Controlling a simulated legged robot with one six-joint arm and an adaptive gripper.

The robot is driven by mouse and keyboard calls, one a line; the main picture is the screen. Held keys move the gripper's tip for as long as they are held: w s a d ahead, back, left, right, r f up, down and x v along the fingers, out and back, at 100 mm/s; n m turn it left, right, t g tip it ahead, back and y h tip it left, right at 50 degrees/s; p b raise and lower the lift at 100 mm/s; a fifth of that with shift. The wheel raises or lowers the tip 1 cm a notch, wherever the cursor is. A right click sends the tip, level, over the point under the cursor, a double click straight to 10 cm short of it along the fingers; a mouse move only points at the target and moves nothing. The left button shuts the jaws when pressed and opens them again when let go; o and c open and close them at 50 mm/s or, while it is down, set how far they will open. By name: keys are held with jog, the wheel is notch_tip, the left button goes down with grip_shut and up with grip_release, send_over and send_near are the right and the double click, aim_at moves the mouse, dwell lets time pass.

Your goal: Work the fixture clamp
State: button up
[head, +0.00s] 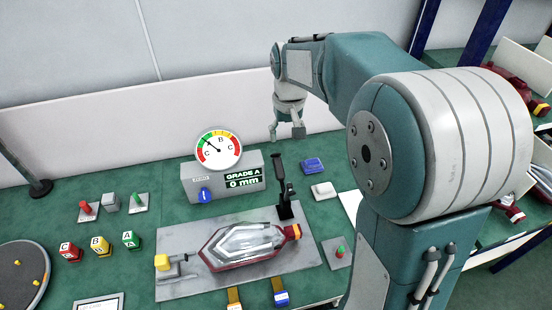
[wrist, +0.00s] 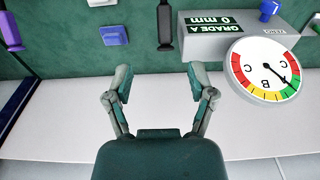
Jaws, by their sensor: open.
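The fixture is a grey plate (head: 180,240) on the green bench. A tail lamp (head: 240,245) with a dark red rim and clear ribbed lens lies on it. A black upright clamp lever (head: 282,180) stands at the plate's back right; it shows partly in the wrist view (wrist: 164,22). A yellow-topped block (head: 162,262) sits at the plate's left. My gripper (head: 287,135) is raised behind and above the lever, apart from it. In the wrist view my gripper (wrist: 160,80) has its fingers spread, with nothing between them.
A grey gauge box (head: 222,178) reading "GRADE A 0 mm" carries a round dial (head: 218,148) left of the lever. A blue block (head: 313,165) and a white block (head: 323,190) lie right of it. Lettered cubes (head: 100,246) stand at left. A white wall panel (head: 100,130) rises behind.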

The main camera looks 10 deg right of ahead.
aim_at(278, 163)
jog(key=shift+g, duration=0.4)
jog(key=w+f, duration=0.4)
jog(key=shift+a+f, duration=0.1)
jog(key=shift+a, duration=0.3)
notch_tip(278, 163, down, 10)
jog(key=shift+d, duration=0.1)
jog(key=shift+a+f, duration=0.25)
jog(key=shift+f, duration=0.05)
jog(key=shift+d, duration=0.1)
grip_shut()
